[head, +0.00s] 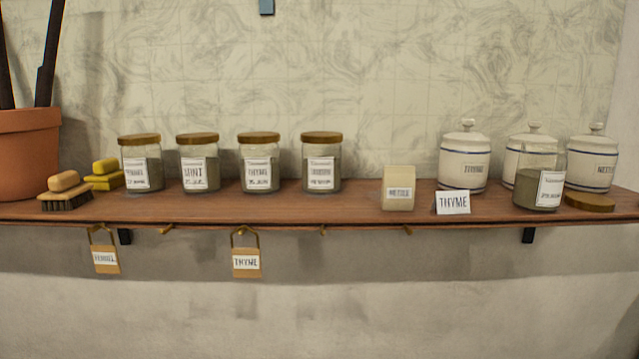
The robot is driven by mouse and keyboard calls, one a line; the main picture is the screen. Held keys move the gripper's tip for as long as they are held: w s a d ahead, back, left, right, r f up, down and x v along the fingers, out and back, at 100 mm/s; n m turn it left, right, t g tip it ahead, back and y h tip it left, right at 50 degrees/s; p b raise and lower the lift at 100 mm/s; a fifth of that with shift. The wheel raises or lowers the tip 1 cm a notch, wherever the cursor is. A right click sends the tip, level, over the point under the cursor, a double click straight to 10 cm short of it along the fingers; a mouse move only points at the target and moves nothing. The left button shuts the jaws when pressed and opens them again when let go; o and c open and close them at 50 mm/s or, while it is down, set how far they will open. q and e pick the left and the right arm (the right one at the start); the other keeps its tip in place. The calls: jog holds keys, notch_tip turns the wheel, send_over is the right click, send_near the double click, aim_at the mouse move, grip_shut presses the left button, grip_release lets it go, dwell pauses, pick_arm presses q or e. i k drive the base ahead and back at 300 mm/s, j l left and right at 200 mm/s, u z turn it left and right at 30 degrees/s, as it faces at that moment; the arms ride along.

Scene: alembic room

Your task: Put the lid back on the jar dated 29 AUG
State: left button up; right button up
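An open glass jar (538,187) with dark green contents and a white label stands at the right of the wooden shelf; its label date is too small to read. A round brown wooden lid (590,202) lies flat on the shelf just right of this jar. Several other glass jars stand in a row to the left with brown lids on: a first jar (140,168), a MINT jar (199,168), a THYME jar (260,168) and another jar (321,168). Their dates are also unreadable. Neither gripper is in view.
White canisters, including a front one (464,168), stand behind and beside the open jar. A THYME card (453,203) and a small beige packet (398,190) stand to its left. Brushes (66,191) and a pot (28,150) are at far left. Tags hang below the shelf (290,208).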

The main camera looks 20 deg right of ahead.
aim_at(541, 170)
jog(key=l+z, duration=0.1)
jog(key=z, duration=1.4)
